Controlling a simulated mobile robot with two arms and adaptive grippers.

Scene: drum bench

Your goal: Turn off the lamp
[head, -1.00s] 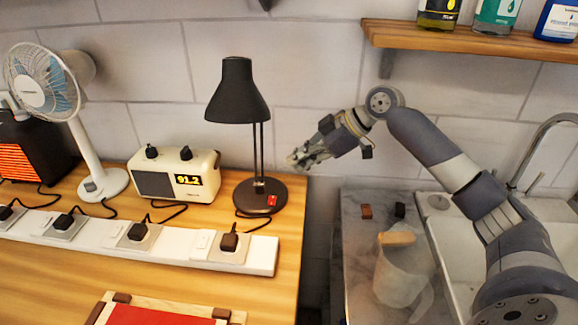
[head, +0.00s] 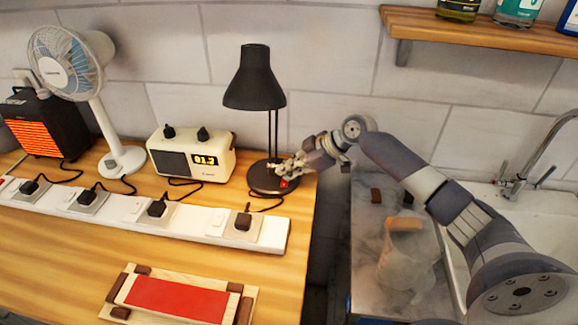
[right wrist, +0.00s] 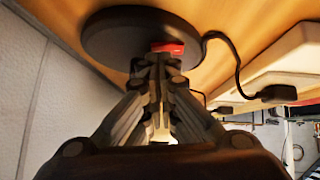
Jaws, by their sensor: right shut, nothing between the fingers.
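The black desk lamp (head: 254,88) stands upright at the right end of the wooden bench, its shade facing down. A red switch (head: 284,183) sits on its round dark base (head: 262,188). My right gripper (head: 282,171) is shut and empty, with its fingertips at the base beside the switch. In the right wrist view the fingertips (right wrist: 158,60) are right in front of the red switch (right wrist: 168,47) on the base (right wrist: 120,30). I cannot tell whether they touch it. My left gripper is not in view.
A white power strip (head: 200,226) with several plugs runs along the bench. A cream radio (head: 216,160), a fan (head: 66,62) and a glowing heater (head: 45,125) stand left of the lamp. A jug (head: 405,262) stands on the marble counter to the right.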

